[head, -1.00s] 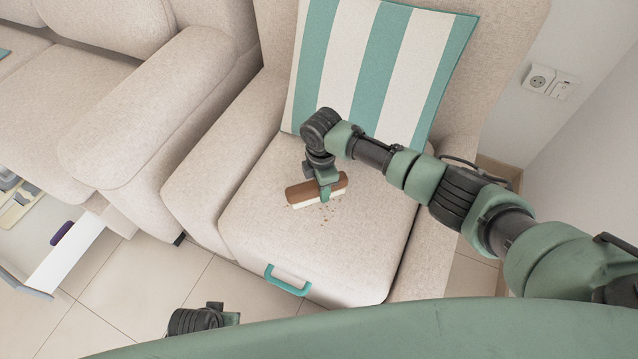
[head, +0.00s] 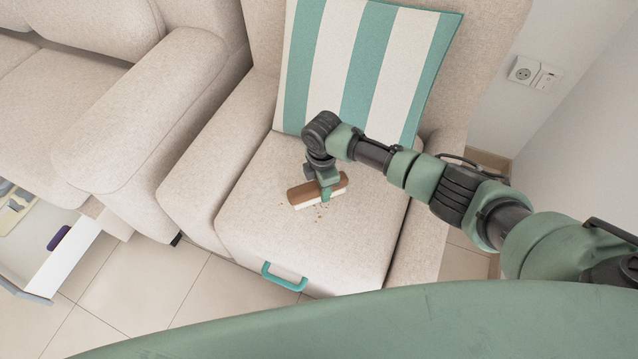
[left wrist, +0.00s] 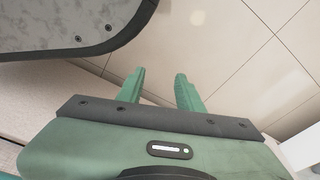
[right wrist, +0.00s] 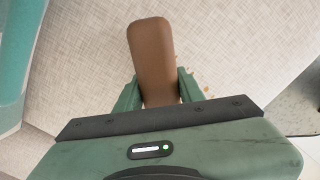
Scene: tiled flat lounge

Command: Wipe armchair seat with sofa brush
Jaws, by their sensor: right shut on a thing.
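The beige armchair seat (head: 345,245) fills the middle of the head view. The sofa brush (head: 303,196) has a brown back and pale bristles and rests bristles-down on the seat, as far as I can tell. Small brown crumbs (head: 318,213) lie beside it. My right gripper (head: 327,188) is shut on the brush. The right wrist view shows the brush's brown back (right wrist: 152,55) between the green fingers (right wrist: 155,90), with crumbs to the right. My left gripper (left wrist: 160,85) is open and empty above the floor in the left wrist view. It is outside the head view.
A striped teal and white cushion (head: 365,70) leans on the armchair's back. A teal handle (head: 284,278) sits at the seat's front. A beige sofa (head: 150,110) stands at left, with an open white drawer (head: 70,262) below. Tiled floor (head: 135,280) lies between.

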